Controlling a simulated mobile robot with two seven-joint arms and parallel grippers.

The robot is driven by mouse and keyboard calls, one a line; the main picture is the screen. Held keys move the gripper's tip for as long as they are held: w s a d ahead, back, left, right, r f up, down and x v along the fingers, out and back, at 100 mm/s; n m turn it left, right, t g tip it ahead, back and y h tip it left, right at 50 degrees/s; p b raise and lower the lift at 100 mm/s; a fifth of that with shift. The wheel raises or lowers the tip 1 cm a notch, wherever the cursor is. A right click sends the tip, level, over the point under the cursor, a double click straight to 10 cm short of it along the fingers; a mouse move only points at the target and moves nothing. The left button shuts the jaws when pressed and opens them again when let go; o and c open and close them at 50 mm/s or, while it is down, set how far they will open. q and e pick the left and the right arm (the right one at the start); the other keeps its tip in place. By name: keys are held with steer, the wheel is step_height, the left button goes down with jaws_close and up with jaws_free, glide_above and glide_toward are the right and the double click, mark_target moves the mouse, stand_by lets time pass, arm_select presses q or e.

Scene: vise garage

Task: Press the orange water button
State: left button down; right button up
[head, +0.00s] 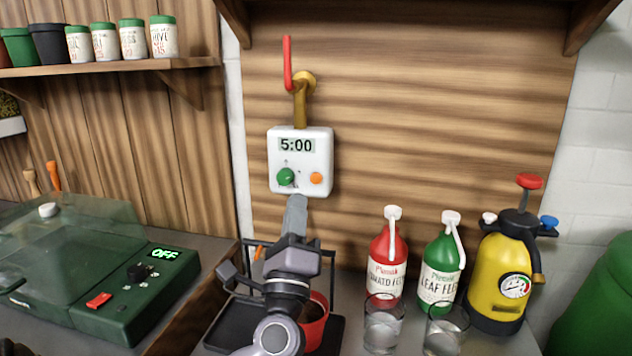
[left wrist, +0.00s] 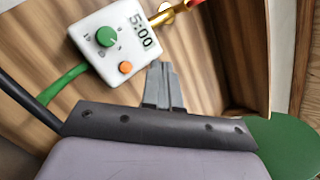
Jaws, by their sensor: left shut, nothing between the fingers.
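The orange button (head: 316,178) is on the lower right of the white water timer (head: 302,160). The timer reads 5:00 and has a green knob (head: 286,176) left of the button. The orange button also shows uncovered in the left wrist view (left wrist: 125,67). My left gripper (head: 297,199) is shut and empty. In the head view its tips are at the timer's lower edge, below and left of the button. In the left wrist view the tips (left wrist: 160,66) appear beside the button, apart from it. My right gripper is in neither view.
A red-handled tap (head: 288,65) is above the timer. A black tray with a red pot (head: 314,320) sits beneath my left arm. Red (head: 388,262) and green (head: 441,268) bottles, glasses and a yellow sprayer (head: 500,270) stand right. A green lidded box (head: 120,300) is left.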

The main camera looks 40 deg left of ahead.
mark_target(316, 178)
arm_select(q)
steer(key=w+a, duration=0.1)
steer(key=w, duration=0.1)
steer(key=w+a, duration=0.2)
steer(key=w, duration=0.1)
steer(key=w+a+b, duration=0.1)
steer(key=w, duration=0.1)
steer(key=shift+w+a, duration=0.15)
steer(key=shift+w, duration=0.2)
stand_by(1.4)
stand_by(0.6)
steer(key=shift+w+a+b, duration=0.15)
steer(key=shift+w+b, duration=0.2)
steer(key=shift+b, duration=0.1)
